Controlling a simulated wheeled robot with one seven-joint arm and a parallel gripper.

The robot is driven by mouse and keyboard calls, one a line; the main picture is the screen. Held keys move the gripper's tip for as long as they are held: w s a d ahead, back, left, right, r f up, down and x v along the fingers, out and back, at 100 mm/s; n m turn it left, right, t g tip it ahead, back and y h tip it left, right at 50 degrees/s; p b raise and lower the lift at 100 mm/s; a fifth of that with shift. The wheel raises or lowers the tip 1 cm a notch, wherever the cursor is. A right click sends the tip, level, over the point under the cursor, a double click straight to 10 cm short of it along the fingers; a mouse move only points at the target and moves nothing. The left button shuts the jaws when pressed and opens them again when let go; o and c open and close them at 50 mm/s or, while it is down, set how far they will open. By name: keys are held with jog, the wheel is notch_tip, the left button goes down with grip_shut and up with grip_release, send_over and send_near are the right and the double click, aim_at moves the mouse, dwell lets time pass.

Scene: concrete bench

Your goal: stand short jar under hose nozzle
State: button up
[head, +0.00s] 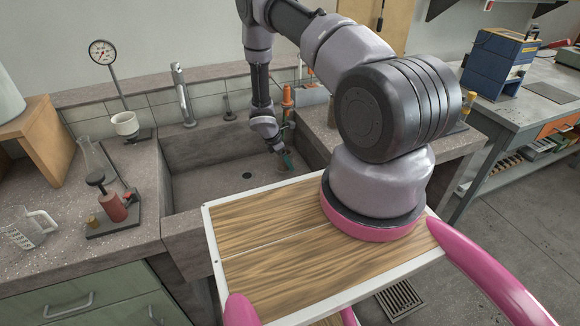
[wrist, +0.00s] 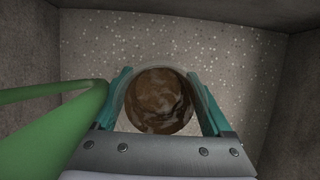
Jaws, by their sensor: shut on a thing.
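My gripper (head: 284,160) is low inside the sink basin at its right side in the head view. In the wrist view my gripper (wrist: 159,84) has its teal fingers on either side of a round jar (wrist: 160,102) and is shut on it. The jar is seen from above, with a brown, mottled inside and a clear rim. Whether it touches the sink floor I cannot tell. A green hose (wrist: 55,120) curves close past the left finger. Its nozzle end is not clearly seen in either view. In the head view the jar is mostly hidden by my gripper.
The sink basin (head: 205,187) has free floor left of my gripper, around a drain. A tap (head: 183,95) and an orange fitting (head: 287,96) stand along the back ledge. A dial gauge stand (head: 103,52) and measuring jug (head: 28,228) are on the left bench.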

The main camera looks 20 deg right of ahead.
jog(key=shift+d, duration=0.75)
jog(key=shift+f, duration=1.75)
jog(key=shift+f, duration=0.15)
jog(key=o, duration=1.3)
jog(key=v, duration=0.6)
jog(key=shift+a+f, duration=0.1)
jog(key=shift+a, duration=0.1)
jog(key=a, duration=1.1)
jog(key=shift+a+f, duration=0.1)
jog(key=shift+f, duration=0.05)
